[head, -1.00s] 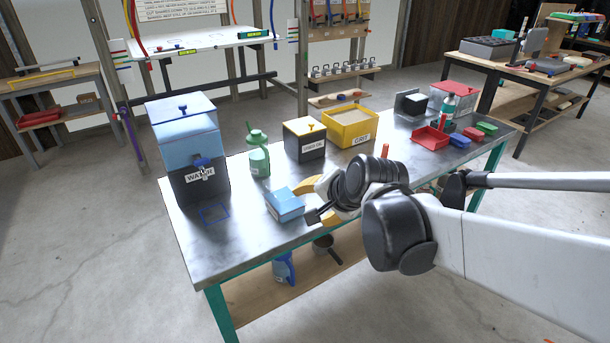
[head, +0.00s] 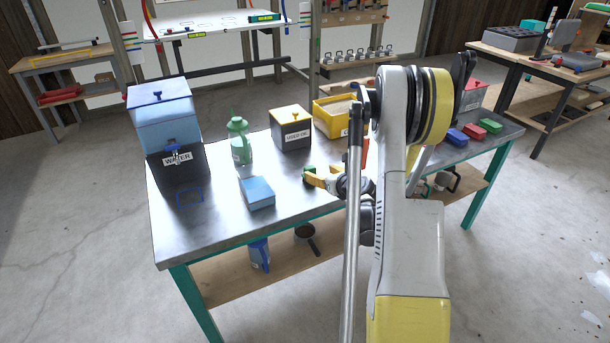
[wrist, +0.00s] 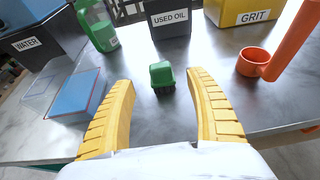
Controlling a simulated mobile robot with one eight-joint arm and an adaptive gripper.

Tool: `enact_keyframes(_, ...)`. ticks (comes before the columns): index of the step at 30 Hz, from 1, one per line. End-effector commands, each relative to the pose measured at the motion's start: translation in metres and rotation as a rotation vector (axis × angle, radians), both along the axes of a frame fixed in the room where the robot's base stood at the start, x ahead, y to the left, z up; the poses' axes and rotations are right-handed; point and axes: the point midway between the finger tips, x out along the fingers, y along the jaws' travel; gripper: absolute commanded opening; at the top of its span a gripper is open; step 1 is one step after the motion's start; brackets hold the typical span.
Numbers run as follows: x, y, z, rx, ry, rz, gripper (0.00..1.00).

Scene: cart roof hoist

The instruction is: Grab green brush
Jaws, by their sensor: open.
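A small green brush (wrist: 162,74) with dark bristles stands on the metal table top in the wrist view. It also shows in the head view as a bit of green (head: 309,171) beside my fingers. My gripper (wrist: 160,80) is open, and its yellow fingers stand on either side of the brush in the picture. The gap between the tips is empty or just short of the brush; I cannot tell the depth. In the head view my gripper (head: 318,181) is low over the table, partly hidden by my arm.
A blue box (wrist: 76,94) lies left of my fingers. The green can (wrist: 98,26), used oil box (wrist: 168,18) and grit bin (wrist: 236,14) stand behind. An orange cup (wrist: 253,61) is at right. Blue (head: 457,137), red (head: 476,131) and green (head: 491,126) blocks lie farther right.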

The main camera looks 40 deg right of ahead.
Motion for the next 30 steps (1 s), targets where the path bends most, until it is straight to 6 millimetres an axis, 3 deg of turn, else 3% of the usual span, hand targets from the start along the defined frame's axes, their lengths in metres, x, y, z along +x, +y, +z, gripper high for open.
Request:
enact_keyframes(6,0.033,-0.007,-0.016,-0.002,0.002,0.004,0.65)
enact_keyframes(18,0.081,-0.019,-0.037,-0.005,0.003,0.005,0.65)
enact_keyframes(26,0.085,-0.02,-0.036,-0.005,0.003,0.004,0.65)
enact_keyframes(27,0.085,-0.02,-0.036,-0.005,0.003,0.005,0.63)
enact_keyframes(30,0.085,-0.02,-0.036,-0.005,0.003,0.005,0.33)
